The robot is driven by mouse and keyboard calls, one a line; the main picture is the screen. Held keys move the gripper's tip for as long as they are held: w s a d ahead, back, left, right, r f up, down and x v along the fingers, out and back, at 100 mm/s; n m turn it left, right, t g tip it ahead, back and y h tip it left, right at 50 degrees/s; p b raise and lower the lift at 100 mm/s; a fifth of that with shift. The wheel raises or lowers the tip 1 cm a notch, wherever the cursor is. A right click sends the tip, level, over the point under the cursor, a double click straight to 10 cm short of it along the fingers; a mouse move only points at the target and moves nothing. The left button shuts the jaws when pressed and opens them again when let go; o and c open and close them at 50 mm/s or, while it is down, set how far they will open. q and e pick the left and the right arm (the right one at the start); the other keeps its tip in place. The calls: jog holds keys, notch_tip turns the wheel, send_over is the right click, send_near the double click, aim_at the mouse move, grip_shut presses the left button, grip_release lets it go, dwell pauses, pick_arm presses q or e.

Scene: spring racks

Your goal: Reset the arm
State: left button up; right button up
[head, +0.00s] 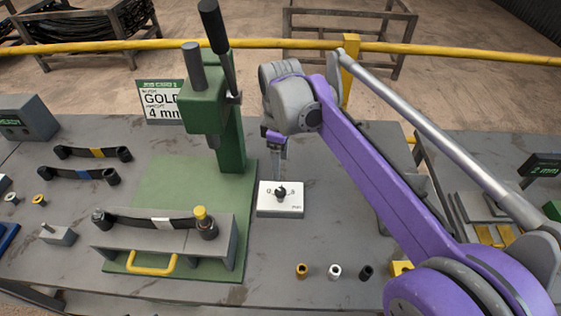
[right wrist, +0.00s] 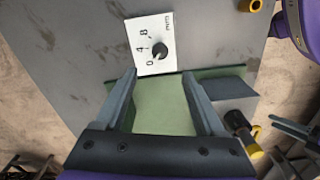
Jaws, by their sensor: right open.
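My right arm, purple and grey, reaches in from the right in the head view. Its gripper (head: 277,172) points down just behind a white box with a black dial knob (head: 270,203). In the right wrist view the gripper (right wrist: 159,74) is open, with nothing between its fingers. The fingertips there lie close to the edge of the dial box (right wrist: 145,30); I cannot tell whether they touch it. The knob (right wrist: 160,49) stands free of the fingers. My left gripper is not in view.
A green lever press (head: 205,108) stands left of the gripper, on a green plate (head: 160,185). A grey fixture (head: 225,245) in front holds a leaf spring (head: 140,219). Small bushings (head: 335,271) stand near the table's front edge. A yellow rail (head: 430,50) runs behind.

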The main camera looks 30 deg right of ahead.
jog(key=s+a+f+m+t, duration=0.1)
jog(key=s+a+f+m, duration=0.1)
jog(key=s+f+m, duration=0.1)
jog(key=s+a+f+m+t, duration=0.2)
jog(key=s+f+m, duration=0.1)
jog(key=s+f, duration=0.2)
jog(key=s+a+f+m+t, duration=0.2)
jog(key=s+f+m, duration=0.1)
jog(key=s+f, duration=0.2)
jog(key=shift+s+a, duration=0.2)
jog(key=shift+s, duration=0.4)
jog(key=shift+s+a, duration=0.2)
jog(key=shift+s, duration=0.4)
